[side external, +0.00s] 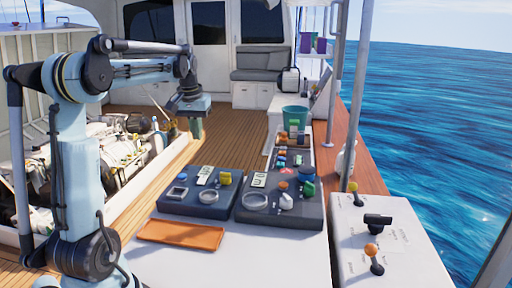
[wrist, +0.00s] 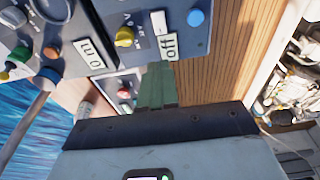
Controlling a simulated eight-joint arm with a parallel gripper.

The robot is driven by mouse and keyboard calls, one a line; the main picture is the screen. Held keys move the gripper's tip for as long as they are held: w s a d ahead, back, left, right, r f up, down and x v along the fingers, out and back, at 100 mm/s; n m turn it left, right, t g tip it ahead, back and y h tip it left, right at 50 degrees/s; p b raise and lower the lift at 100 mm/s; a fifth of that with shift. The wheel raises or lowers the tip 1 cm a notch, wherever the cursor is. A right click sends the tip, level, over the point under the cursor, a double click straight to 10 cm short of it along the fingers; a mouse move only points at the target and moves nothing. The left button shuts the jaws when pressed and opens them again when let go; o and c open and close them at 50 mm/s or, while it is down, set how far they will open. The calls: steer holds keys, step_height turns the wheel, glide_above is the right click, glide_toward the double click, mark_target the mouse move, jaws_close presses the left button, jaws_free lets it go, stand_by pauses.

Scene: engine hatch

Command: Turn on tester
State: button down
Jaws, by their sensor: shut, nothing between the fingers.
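Two dark blue control panels lie side by side on the white counter, and I cannot tell which is the tester. The left panel (side external: 195,209) has a yellow knob (side external: 225,178), a white label and a round gauge. In the wrist view its yellow knob (wrist: 124,37) is beside an "off" label (wrist: 165,35) and a blue button (wrist: 195,18). The right panel (side external: 280,216) has an "on" label (wrist: 88,52) and several coloured knobs. My gripper (side external: 196,130) points down above the deck behind the left panel. Its green fingers (wrist: 157,82) are shut, empty and apart from the panels.
An orange tray (side external: 181,234) lies in front of the left panel. A green bin (side external: 294,116) and another panel with coloured controls (side external: 291,159) are behind the right panel. A white console (side external: 350,240) with levers is at right. An open engine hatch (side external: 75,165) is at left.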

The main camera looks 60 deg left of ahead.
mark_target(203, 176)
steer(key=shift+a, duration=0.2)
steer(key=f, duration=0.4)
steer(key=w+a+f, duration=0.1)
steer(key=f, duration=0.9)
steer(key=shift+w+a, duration=0.25)
steer(key=shift+f, duration=0.15)
steer(key=shift+d, duration=0.1)
stand_by(0.3)
steer(key=shift+s+d+r, duration=0.25)
steer(key=shift+s+d, duration=0.15)
steer(key=shift+s, duration=0.1)
